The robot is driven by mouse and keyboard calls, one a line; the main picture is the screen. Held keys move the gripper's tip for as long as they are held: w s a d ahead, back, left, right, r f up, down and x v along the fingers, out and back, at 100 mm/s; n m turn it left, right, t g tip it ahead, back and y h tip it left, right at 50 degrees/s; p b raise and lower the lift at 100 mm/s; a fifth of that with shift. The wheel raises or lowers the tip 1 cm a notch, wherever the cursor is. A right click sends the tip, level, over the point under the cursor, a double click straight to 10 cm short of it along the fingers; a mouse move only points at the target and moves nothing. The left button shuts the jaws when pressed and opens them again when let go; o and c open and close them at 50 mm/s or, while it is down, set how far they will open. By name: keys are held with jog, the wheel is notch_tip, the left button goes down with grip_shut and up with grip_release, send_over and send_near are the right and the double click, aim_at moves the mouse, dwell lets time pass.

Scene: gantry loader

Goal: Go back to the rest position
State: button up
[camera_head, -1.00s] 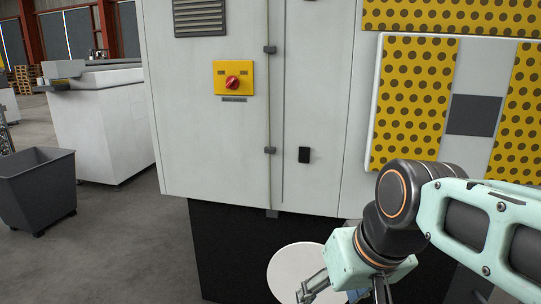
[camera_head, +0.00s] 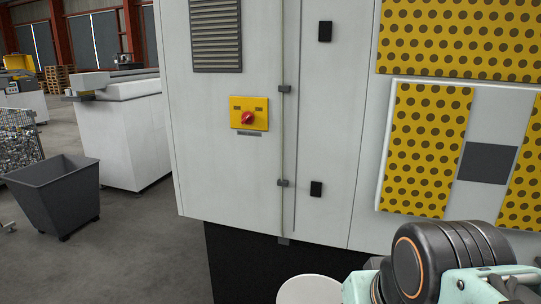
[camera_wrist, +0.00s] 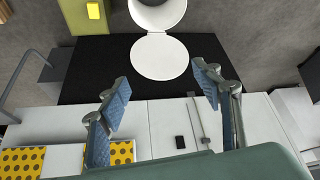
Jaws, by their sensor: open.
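My gripper (camera_wrist: 160,88) shows in the wrist view with its two blue-padded fingers spread wide and nothing between them. In the head view my arm is at the lower right and the gripper itself is below the frame's edge. The machine cabinet (camera_head: 220,170) stands in front of me, light grey, with a yellow plate and red rotary switch (camera_head: 247,118). A round white disc (camera_head: 310,291) shows partly at the bottom of the head view. In the wrist view the disc (camera_wrist: 159,57) lies beyond the fingertips, apart from them.
A dark grey bin (camera_head: 56,188) stands on the floor at left, near a wire cage of scrap (camera_head: 20,140). A white machine (camera_head: 120,130) stands behind it. Yellow dotted panels (camera_head: 430,140) cover the cabinet's right side. Open floor (camera_head: 140,245) lies at lower left.

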notch_tip(320, 180, up, 18)
jog(key=p, duration=1.5)
jog(key=shift+f, duration=0.25)
jog(key=shift+c, duration=0.5)
